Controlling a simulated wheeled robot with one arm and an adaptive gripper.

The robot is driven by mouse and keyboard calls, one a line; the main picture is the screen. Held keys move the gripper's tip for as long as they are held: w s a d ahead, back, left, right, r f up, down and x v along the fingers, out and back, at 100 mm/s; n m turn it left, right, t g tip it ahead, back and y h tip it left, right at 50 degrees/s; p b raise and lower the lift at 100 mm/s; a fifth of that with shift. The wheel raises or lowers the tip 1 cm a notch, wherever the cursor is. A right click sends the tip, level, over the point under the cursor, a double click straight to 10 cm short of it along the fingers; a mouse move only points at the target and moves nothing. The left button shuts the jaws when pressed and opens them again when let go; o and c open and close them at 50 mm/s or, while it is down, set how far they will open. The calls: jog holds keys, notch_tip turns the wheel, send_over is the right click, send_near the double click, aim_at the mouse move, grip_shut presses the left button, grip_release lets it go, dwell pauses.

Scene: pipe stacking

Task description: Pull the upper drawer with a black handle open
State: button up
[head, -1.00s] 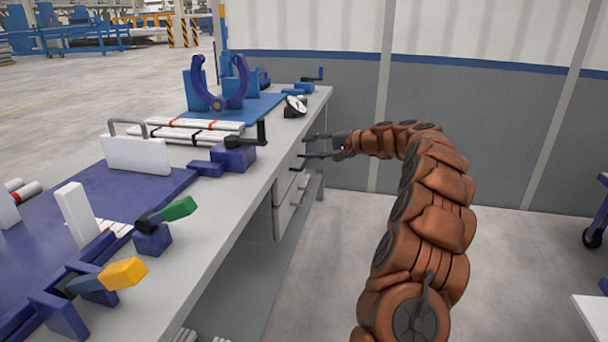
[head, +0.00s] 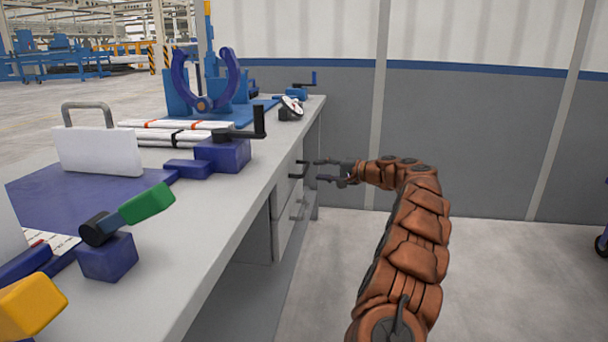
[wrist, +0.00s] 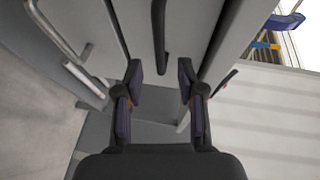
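The upper drawer (head: 285,187) is in the right-hand end of the workbench's side and looks shut. Its black handle (head: 299,168) stands out from its front. In the wrist view the black handle (wrist: 160,38) runs down from the top middle. My gripper (head: 318,170) is just to the right of the handle in the head view. It is open in the wrist view (wrist: 161,80), one finger on each side of the handle's line. The handle's near end reaches about the level of the fingertips; I cannot tell whether it is between them. No contact shows.
A lower drawer with a grey metal handle (head: 297,209) is below. The wrist view shows grey handles (wrist: 62,35) at left. The grey workbench top (head: 215,215) carries a blue crank vise (head: 222,154) near the edge.

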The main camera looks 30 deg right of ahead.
aim_at(306, 167)
jog(key=shift+b+x, duration=0.85)
jog(key=shift+x, duration=2.4)
grip_shut()
